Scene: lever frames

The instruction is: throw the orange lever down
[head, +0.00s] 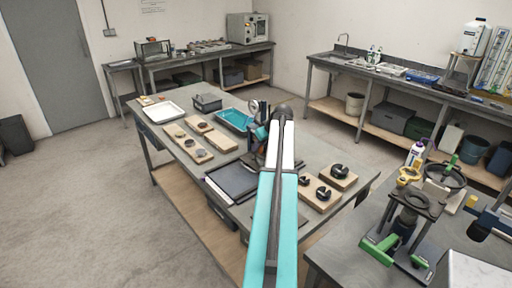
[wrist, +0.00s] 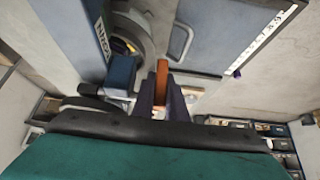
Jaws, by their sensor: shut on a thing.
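The orange lever (wrist: 161,78) stands upright in the middle of the wrist view. My gripper (wrist: 160,96) is shut on it, with a dark finger on each side. The lever's lower part is hidden between the fingers. A blue block (wrist: 121,72) and a grey ring-shaped part (wrist: 128,38) with a dark, yellowish inside sit just left of the lever. In the head view my raised arm covers the middle of the table, and I cannot make out the lever or the fingertips there.
The grey worktable (head: 168,128) holds a white tray (head: 163,112), a teal tray (head: 234,119), a dark flat tray (head: 233,179) and wooden boards with dark round parts (head: 319,192). A second table at the right carries a green-handled device (head: 404,222).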

